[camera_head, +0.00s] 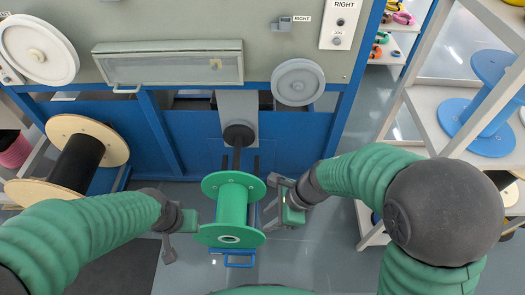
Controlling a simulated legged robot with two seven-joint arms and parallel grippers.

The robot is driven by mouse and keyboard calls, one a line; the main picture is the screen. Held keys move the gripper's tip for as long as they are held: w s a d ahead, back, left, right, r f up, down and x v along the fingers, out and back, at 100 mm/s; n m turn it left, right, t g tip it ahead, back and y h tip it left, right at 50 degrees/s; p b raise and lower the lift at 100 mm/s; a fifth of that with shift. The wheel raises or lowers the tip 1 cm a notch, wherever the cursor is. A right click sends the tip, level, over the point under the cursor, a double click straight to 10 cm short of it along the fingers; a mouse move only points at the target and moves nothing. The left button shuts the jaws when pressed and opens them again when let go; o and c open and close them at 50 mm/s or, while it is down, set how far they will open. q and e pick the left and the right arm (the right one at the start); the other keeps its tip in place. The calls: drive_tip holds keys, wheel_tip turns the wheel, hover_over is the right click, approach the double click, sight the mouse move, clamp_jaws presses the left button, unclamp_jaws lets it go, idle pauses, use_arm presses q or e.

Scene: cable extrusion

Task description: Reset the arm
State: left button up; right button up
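A green spool (232,205) with two round flanges stands in the middle of the view, in front of the blue machine frame, at the end of a dark shaft (238,140). My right gripper (269,204) is just right of the spool, its fingers apart, with nothing seen between them. Whether it touches the flange edge cannot be told.
The machine (180,130) spans the back, with a window panel (168,65) and white discs (298,82). A black-wound wooden spool (78,160) is at left. A white shelf (425,100) with a blue spool (482,105) is at right.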

drive_tip(key=w+d+r+m+t, duration=0.3)
drive_tip(key=w+m+t, duration=0.3)
drive_tip(key=m, duration=0.7)
drive_tip(key=s+d+m+h, duration=0.1)
drive_tip(key=d+m+h, duration=0.2)
drive_tip(key=d+m, duration=0.7)
drive_tip(key=d+m+h, duration=0.3)
drive_tip(key=d+m, duration=0.1)
drive_tip(key=m, duration=1.3)
drive_tip(key=s+f+m+g, duration=0.1)
drive_tip(key=s+m+g, duration=0.2)
drive_tip(key=s+m, duration=0.7)
wheel_tip(320, 180, up, 22)
drive_tip(key=w+m+p, duration=0.1)
drive_tip(key=m+p, duration=0.2)
drive_tip(key=p, duration=1.9)
drive_tip(key=shift+w+m+g+y, duration=0.3)
drive_tip(key=shift+s+f, duration=0.1)
